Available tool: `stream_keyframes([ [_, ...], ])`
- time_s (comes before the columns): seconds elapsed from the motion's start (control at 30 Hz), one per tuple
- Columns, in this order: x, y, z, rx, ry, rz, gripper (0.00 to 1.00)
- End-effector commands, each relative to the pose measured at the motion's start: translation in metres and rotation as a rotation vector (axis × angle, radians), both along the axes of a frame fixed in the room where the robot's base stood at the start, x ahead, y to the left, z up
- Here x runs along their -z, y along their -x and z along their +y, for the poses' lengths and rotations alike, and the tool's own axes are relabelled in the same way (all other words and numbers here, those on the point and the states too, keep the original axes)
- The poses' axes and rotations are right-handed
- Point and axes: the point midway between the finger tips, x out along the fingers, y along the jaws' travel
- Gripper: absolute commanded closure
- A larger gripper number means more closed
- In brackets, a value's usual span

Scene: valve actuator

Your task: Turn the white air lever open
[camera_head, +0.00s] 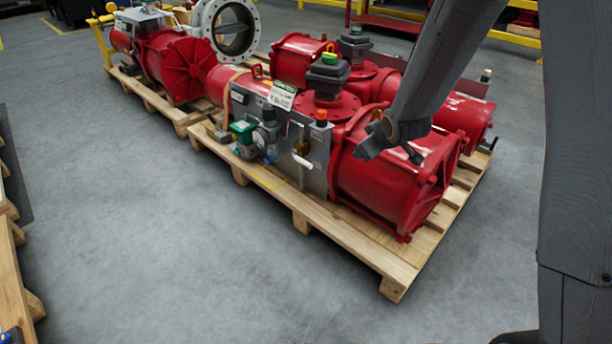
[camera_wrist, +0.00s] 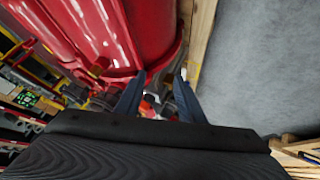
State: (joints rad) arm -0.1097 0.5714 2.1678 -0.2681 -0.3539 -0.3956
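The white air lever (camera_head: 303,161) is a small pale handle on the front of a grey control panel (camera_head: 318,160), beside the large red actuator cylinder (camera_head: 385,185) in the head view. My gripper (camera_head: 384,150) is to the right of the lever, in front of the red cylinder and apart from the lever. In the wrist view my gripper (camera_wrist: 158,88) shows two dark fingers spread apart with a gap between them. I see nothing held. Small fittings show blurred beyond the fingers, and I cannot pick out the lever there.
A gauge and green-capped fittings (camera_head: 243,131) sit left of the lever. An orange-topped part (camera_head: 321,117) stands above it. Grey floor (camera_head: 190,250) in front is clear.

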Motion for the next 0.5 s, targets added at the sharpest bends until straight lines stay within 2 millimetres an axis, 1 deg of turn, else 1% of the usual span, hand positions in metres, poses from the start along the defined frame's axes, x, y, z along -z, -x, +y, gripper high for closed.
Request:
stream_keyframes([
  [0.03, 0.032, -0.020, 0.012, -0.046, 0.004, -0.041, 0.65],
  [0.07, 0.042, -0.030, 0.018, -0.073, 0.006, -0.070, 0.65],
  [0.1, 0.055, -0.042, 0.027, -0.110, 0.008, -0.108, 0.65],
  [0.17, 0.076, -0.059, 0.042, -0.164, 0.010, -0.165, 0.65],
  [0.2, 0.089, -0.070, 0.052, -0.200, 0.010, -0.204, 0.65],
  [0.33, 0.133, -0.100, 0.084, -0.310, 0.008, -0.330, 0.65],
  [0.4, 0.154, -0.111, 0.100, -0.364, 0.006, -0.393, 0.65],
  [0.5, 0.179, -0.123, 0.120, -0.427, 0.000, -0.474, 0.65],
])
